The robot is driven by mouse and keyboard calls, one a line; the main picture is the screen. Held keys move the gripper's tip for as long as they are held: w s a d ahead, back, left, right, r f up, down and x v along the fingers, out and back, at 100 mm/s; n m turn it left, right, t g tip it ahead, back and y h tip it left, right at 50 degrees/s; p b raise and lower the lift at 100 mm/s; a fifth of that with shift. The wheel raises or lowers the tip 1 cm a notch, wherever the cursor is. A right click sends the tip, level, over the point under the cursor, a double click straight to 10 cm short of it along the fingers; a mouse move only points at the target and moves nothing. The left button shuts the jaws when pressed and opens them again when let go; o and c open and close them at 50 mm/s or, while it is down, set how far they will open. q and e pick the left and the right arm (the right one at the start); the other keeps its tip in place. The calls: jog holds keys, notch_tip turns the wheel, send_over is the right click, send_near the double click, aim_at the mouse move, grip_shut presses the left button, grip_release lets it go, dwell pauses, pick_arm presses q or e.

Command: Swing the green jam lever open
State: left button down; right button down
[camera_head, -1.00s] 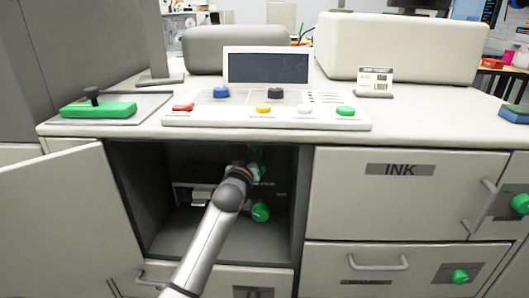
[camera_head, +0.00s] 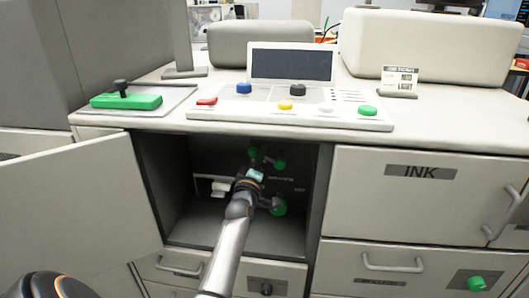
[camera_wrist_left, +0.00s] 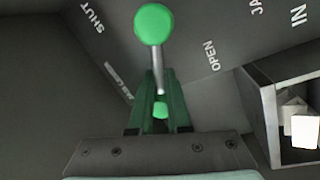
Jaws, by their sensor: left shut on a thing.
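The green jam lever shows in the left wrist view as a round green knob (camera_wrist_left: 155,24) on a thin metal rod. The rod runs down between the tips of my left gripper (camera_wrist_left: 160,92), which is shut on a part of it. A small green piece shows between the fingers. The lettering SHUT is at upper left and OPEN to the right of the rod. In the head view my left gripper (camera_head: 262,168) is inside the open cabinet, among green parts; my arm partly hides them. My right gripper is not in view.
The cabinet door (camera_head: 85,205) stands open to the left. Another green knob (camera_head: 278,207) is low in the cabinet. A counter with a control panel (camera_head: 290,115) is above; the INK cabinet (camera_head: 415,195) is to the right. A white-lined box (camera_wrist_left: 290,115) shows in the wrist view.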

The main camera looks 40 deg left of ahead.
pick_arm(q)
jog(key=shift+s+a+f+n+y, duration=0.1)
jog(key=shift+s+a+n+y, duration=0.2)
jog(key=shift+n, duration=0.6)
jog(key=shift+s+a+f+n+y, duration=0.1)
jog(key=shift+a+n+y, duration=0.3)
jog(key=shift+n, duration=0.5)
jog(key=c, duration=0.8)
grip_release()
jog(key=shift+f, duration=0.25)
jog(key=shift+o, duration=0.6)
jog(key=shift+d+f+g, duration=0.1)
jog(key=shift+f+g, duration=0.05)
jog(key=shift+g, duration=0.15)
